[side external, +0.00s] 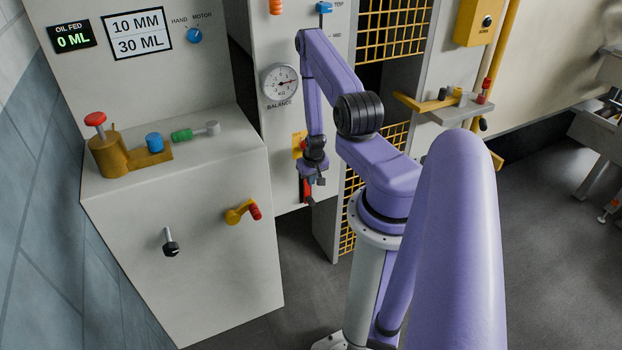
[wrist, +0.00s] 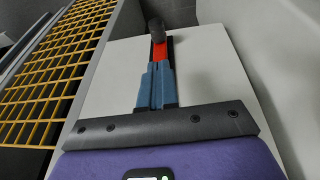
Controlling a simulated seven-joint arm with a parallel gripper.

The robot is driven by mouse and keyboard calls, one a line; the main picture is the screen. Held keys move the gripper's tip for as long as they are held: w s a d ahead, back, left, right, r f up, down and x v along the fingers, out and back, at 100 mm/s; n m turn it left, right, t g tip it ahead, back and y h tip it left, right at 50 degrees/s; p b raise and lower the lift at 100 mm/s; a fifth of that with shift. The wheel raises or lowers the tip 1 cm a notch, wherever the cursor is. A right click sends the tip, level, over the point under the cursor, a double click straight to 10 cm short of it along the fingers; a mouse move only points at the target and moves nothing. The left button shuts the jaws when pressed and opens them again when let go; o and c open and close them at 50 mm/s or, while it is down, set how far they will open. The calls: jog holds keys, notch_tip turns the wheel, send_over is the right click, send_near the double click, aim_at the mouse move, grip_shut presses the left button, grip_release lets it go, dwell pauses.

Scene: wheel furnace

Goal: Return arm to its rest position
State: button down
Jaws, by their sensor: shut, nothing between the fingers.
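My gripper (side external: 307,183) hangs at the end of my purple arm, pointing down in front of the white panel with the round balance dial. In the wrist view, the blue fingers of my gripper (wrist: 157,85) are together with no object between them. A red strip (wrist: 160,50) with a dark knob-like end (wrist: 156,29) lies in line just past the fingers. Whether they touch it cannot be told. The arm is bent, with its elbow high beside the dial (side external: 280,82).
A yellow grid (wrist: 50,85) stands left of my gripper in the wrist view. A small shelf (side external: 450,110) is at right. A large purple link fills the foreground.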

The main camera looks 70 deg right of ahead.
dwell(0.3)
jog(key=w+a+r+n+g+y, duration=0.1)
jog(key=w+a+r+n+y, duration=0.15)
jog(key=a+r+n, duration=0.7)
jog(key=w+a+r+n+g+y, duration=0.1)
jog(key=w+a+r+n, duration=0.2)
jog(key=a+r, duration=1.2)
jog(key=s+a+r+n, duration=0.2)
jog(key=s+a, duration=0.1)
jog(key=a, duration=0.3)
jog(key=s+a+r+n, duration=0.2)
jog(key=a+r, duration=0.1)
jog(key=a, duration=0.3)
jog(key=s+a+r+n, duration=0.2)
jog(key=s+r+n, duration=0.3)
jog(key=s, duration=0.6)
jog(key=shift+s+a+r, duration=0.2)
jog(key=shift+a+r, duration=0.15)
jog(key=shift+r, duration=0.4)
